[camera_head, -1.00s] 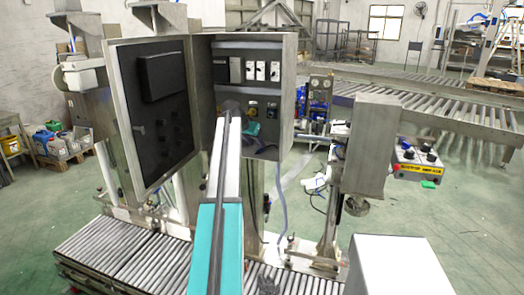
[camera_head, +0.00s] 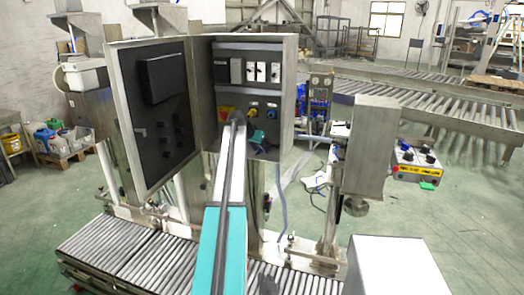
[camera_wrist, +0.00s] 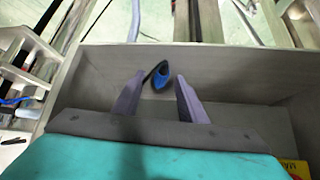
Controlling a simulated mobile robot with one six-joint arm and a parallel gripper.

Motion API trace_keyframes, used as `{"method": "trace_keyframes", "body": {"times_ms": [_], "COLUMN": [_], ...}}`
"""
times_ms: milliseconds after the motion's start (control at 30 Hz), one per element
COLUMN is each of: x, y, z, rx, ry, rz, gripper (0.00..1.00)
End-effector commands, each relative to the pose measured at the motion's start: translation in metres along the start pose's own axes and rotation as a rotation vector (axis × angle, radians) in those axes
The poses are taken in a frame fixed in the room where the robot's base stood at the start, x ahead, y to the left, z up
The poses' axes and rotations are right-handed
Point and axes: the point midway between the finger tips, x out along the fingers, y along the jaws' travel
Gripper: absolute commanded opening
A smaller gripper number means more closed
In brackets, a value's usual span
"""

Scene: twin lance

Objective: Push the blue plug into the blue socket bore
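My gripper (camera_wrist: 160,80) points into the grey cabinet, its two dark fingers apart. In the wrist view a blue piece with a black rim (camera_wrist: 160,76) shows between the fingertips, nearer the left one; I cannot tell whether it is the blue plug or the socket, or whether a finger touches it. In the head view my teal gripper body (camera_head: 257,137) is in front of the lower panel. A small blue round part (camera_head: 272,113), possibly the blue socket, sits on the panel above it; its bore is too small to make out.
The cabinet (camera_head: 289,90) has its door (camera_head: 150,110) swung open on the left. Switches (camera_head: 262,72) line the upper panel. A grey cable (camera_head: 283,205) hangs below. A roller conveyor (camera_head: 120,250) runs underneath, and a grey box (camera_head: 372,150) stands on the right.

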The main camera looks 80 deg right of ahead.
Motion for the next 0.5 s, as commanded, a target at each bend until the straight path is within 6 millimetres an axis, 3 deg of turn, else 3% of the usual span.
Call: {"method": "trace_keyframes", "body": {"times_ms": [400, 500], "x": [0.0001, 0.0001], "y": [0.0006, 0.0008], "z": [-0.0001, -0.0002], "rx": [0.000, 0.000], "ry": [0.000, 0.000], "rz": [0.001, 0.001], "gripper": [0.38, 0.21]}}
